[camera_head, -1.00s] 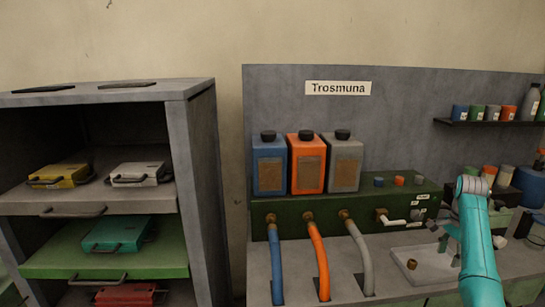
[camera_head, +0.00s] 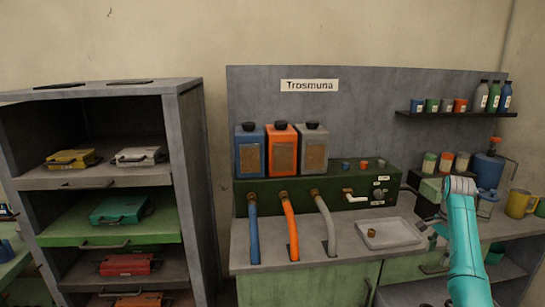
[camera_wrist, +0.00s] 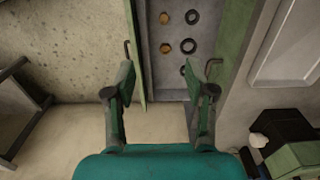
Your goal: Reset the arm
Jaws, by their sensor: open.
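My teal arm (camera_head: 463,240) stands at the right of the head view, in front of the workbench, bent at a grey joint near the top. In the wrist view my gripper (camera_wrist: 167,78) is open, with its two dark green fingers wide apart and nothing between them. Below the fingers, an open compartment (camera_wrist: 172,75) holds brass and black rings. The gripper touches nothing that I can make out. In the head view the fingers are small and partly hidden by the arm.
A bench (camera_head: 300,258) carries a shallow tray (camera_head: 391,243), a green manifold (camera_head: 310,183) with hoses, and blue, orange and grey canisters. A shelf rack (camera_head: 185,150) with small cases stands left. Cups, a blue jug (camera_head: 486,170) and a yellow mug (camera_head: 518,203) crowd the right.

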